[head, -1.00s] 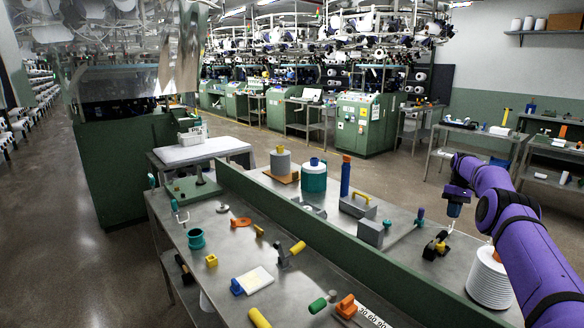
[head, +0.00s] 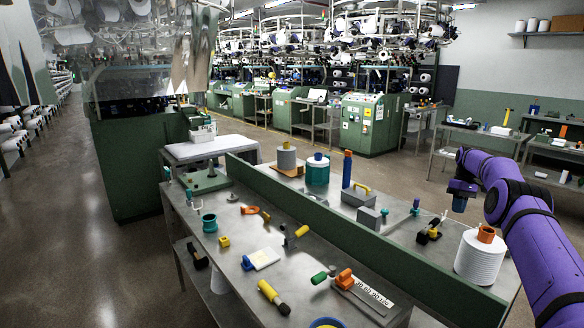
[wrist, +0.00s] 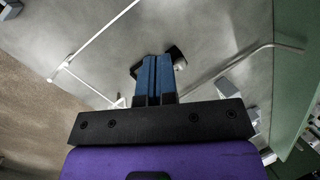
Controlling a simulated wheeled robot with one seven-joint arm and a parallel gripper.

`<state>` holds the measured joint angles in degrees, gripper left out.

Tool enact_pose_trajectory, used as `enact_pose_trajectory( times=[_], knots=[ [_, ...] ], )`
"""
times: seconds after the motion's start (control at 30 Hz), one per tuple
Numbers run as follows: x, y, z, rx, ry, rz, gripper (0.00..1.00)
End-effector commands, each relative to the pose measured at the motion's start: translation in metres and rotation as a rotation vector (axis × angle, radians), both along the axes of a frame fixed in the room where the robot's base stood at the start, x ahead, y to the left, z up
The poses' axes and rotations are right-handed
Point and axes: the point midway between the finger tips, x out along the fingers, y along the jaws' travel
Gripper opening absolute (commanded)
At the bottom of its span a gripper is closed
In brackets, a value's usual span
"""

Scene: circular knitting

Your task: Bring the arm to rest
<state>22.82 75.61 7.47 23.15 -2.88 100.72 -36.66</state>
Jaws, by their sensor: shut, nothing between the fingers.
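My gripper (wrist: 154,80) shows in the wrist view with its two blue fingers shut together and nothing between them. In the head view my gripper (head: 459,203) hangs at the end of my purple arm on the right, above the far side of the metal bench (head: 290,290). It is apart from the things below it. A yellow and black tool (head: 429,233) lies on the bench beneath it and to its left. A white yarn cone (head: 481,258) with an orange top stands to the lower right of the gripper.
A low green divider (head: 330,230) runs along the bench. Small tools and a label strip (head: 370,292) lie on the near side. Open floor (head: 110,265) lies to the left.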

Motion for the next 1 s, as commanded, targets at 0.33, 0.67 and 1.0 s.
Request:
enact_pose_trajectory(
  times=[0.33,0.67,1.0],
  knots=[
    [0.003,0.027,0.06,-0.038,-0.04,-0.002,0.0],
    [-0.017,0.079,0.165,-0.104,-0.121,-0.019,0.0],
    [-0.074,0.139,0.263,-0.165,-0.217,-0.051,0.0]
  ],
)
